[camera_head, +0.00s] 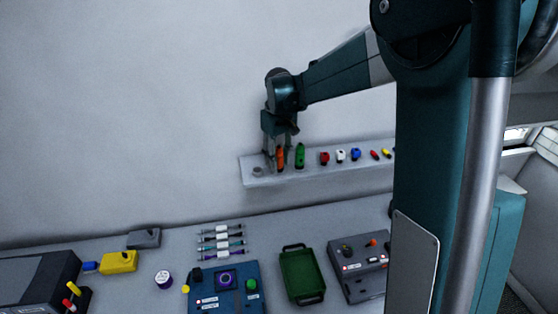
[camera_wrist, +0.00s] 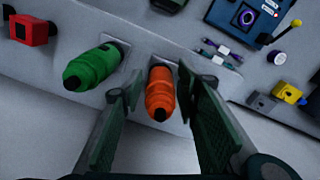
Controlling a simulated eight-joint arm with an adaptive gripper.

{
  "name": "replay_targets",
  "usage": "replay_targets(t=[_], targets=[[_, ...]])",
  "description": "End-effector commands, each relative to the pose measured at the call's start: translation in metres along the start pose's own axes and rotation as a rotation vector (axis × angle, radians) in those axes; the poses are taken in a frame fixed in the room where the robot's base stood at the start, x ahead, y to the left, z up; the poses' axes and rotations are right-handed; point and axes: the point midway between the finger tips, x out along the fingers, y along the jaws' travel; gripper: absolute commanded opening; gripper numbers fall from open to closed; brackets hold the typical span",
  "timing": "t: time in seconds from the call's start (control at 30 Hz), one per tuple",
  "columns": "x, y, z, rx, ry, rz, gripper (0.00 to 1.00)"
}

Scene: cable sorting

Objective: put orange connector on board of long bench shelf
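The orange connector (camera_head: 280,157) stands upright near the left end of the long bench shelf (camera_head: 250,180), just left of the green connector (camera_head: 300,156). In the wrist view, the orange connector (camera_wrist: 160,94) lies between the two fingers of my gripper (camera_wrist: 160,84), with a thin gap showing on each side. My gripper (camera_head: 275,157) reaches down from above at the shelf, and its fingers are open around the connector. The connector's base appears to rest on a light plate on the shelf; the exact contact is partly hidden.
The green connector (camera_wrist: 92,66) is close beside my left finger in the wrist view. Red (camera_head: 324,158), white (camera_head: 340,155) and blue (camera_head: 355,154) pieces stand further right. A green tray (camera_head: 283,272) is on the bench below.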

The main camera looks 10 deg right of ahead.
Motion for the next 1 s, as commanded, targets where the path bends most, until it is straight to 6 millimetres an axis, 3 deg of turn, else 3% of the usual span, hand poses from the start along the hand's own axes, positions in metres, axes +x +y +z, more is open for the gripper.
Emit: replay_targets(t=[0.57,0.77,1.0], targets=[[-0.006,0.000,0.000,0.000,0.000,0.000,0.35],[-0.024,0.000,0.000,0.000,0.000,0.000,0.35],[-0.058,0.000,0.000,0.000,0.000,0.000,0.35]])
